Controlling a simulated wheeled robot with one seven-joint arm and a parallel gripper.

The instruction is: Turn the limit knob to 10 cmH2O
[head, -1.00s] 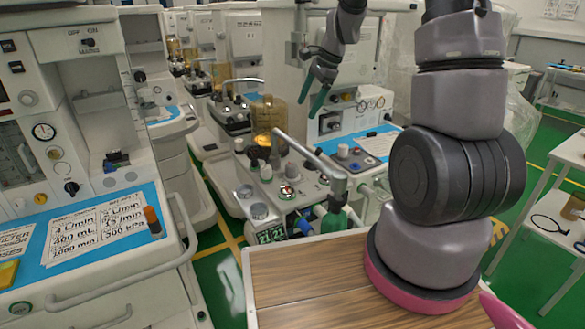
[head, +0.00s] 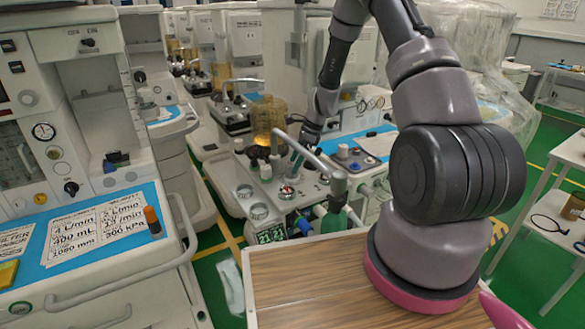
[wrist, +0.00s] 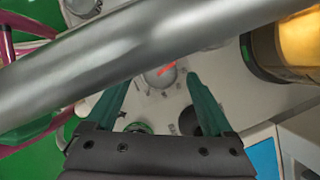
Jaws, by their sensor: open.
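In the wrist view a pale round knob (wrist: 160,75) with a red pointer sits on the light panel, beyond and between my gripper's two green fingers. I cannot read a setting on it. My gripper (wrist: 158,88) is open, with no contact on the knob visible. In the head view my gripper (head: 296,168) points down over the panel (head: 240,203) of the middle machine, behind the metal bar. There it hides part of the panel, and I cannot make out the limit knob.
A thick metal bar (wrist: 140,60) crosses the wrist view in front of the knob; it also shows in the head view (head: 312,152). A dark knob (wrist: 205,120) lies by the right finger. An amber canister (head: 267,118) stands behind the panel. A wooden top (head: 310,275) is in front.

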